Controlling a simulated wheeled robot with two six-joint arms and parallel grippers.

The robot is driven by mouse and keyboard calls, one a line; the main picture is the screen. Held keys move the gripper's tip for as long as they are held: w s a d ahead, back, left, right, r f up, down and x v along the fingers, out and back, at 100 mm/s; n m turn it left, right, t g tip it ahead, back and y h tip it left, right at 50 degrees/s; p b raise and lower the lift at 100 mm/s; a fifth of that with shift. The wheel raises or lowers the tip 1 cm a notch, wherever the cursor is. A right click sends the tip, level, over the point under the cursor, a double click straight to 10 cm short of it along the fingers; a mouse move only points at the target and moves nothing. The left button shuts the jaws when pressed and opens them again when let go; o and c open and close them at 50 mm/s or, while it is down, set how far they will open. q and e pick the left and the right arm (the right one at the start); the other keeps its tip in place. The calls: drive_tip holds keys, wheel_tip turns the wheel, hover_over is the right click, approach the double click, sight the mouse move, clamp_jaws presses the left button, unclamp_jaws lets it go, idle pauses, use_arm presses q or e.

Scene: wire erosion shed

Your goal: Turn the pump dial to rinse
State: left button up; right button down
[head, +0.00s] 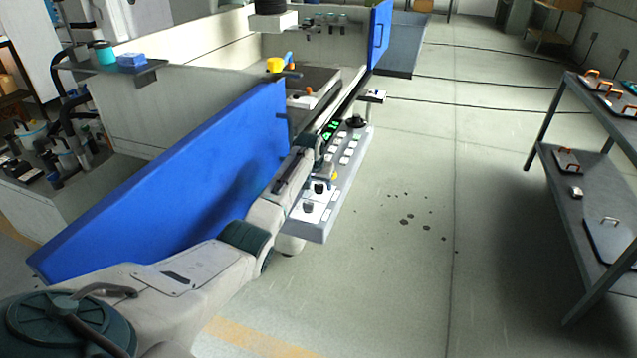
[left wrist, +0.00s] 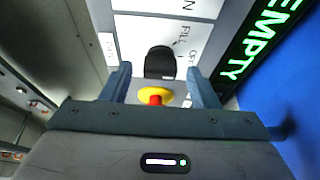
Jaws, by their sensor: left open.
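A black dial (left wrist: 160,62) sits on a white plate (left wrist: 133,32) where FILL and part of OFF can be read; no rinse mark is readable. This looks like the pump dial, and it shows on the control panel in the head view (head: 319,187). My left gripper (left wrist: 159,72) is open, with one fingertip on each side of the dial in the picture. Contact cannot be told. A yellow collar with a red button (left wrist: 155,97) shows between the fingers, nearer the palm. In the head view my left gripper (head: 303,155) is over the panel's left edge. My right gripper is out of view.
A second dial (head: 308,208) sits at the panel's near end. A green display (left wrist: 262,42) reads EMPTY beside the fingers. A blue door (head: 190,180) stands left of the panel. A grey shelf (head: 590,180) stands at right; floor between is clear.

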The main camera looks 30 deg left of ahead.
use_arm(q)
drive_tip(key=shift+c, duration=0.4)
drive_tip(key=c, duration=0.9)
